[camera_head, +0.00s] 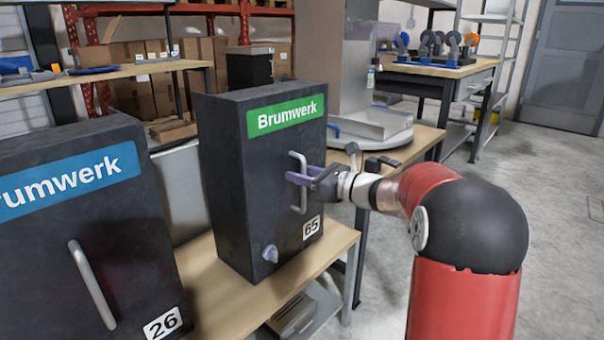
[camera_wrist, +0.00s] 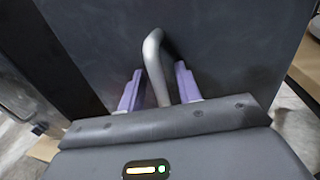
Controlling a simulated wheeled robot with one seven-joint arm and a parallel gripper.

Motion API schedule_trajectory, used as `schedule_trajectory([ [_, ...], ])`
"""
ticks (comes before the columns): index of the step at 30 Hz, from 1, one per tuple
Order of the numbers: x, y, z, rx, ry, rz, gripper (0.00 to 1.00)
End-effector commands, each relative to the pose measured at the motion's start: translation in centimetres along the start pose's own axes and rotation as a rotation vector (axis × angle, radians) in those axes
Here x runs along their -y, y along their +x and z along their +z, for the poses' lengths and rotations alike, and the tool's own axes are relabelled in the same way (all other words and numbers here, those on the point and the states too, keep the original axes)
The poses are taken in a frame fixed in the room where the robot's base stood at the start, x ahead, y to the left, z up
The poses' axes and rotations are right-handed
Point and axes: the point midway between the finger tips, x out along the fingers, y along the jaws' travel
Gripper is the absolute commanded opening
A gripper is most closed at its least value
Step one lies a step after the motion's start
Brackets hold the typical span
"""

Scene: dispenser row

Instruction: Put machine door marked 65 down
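The machine marked 65 is a dark grey box with a green Brumwerk label; its door (camera_head: 262,190) faces right of me in the head view and looks closed. A vertical grey bar handle (camera_head: 303,199) is on the door. A grey knob (camera_head: 270,253) sits at the lower left. My gripper (camera_head: 299,180) is at the handle. In the wrist view its two purple fingers stand on either side of the handle (camera_wrist: 154,62), with gaps visible, so it looks open around the bar. The door surface (camera_wrist: 225,45) fills the background there.
A second dark machine (camera_head: 80,220) marked 26, with a blue label, stands to the left on the same wooden bench (camera_head: 225,305). A workbench (camera_head: 440,72) with colored tools stands behind right. The floor at the right is clear.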

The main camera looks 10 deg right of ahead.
Motion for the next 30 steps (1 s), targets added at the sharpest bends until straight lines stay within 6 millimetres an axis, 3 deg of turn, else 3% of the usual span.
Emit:
schedule_trajectory([
  [8, 0.1, -0.9, 0.1, 0.000, -0.001, -0.002, 0.34],
  [21, 0.0, -9.6, 0.1, 0.001, -0.001, -0.003, 0.34],
  [30, 0.0, -12.0, 0.1, 0.001, 0.000, 0.000, 0.34],
])
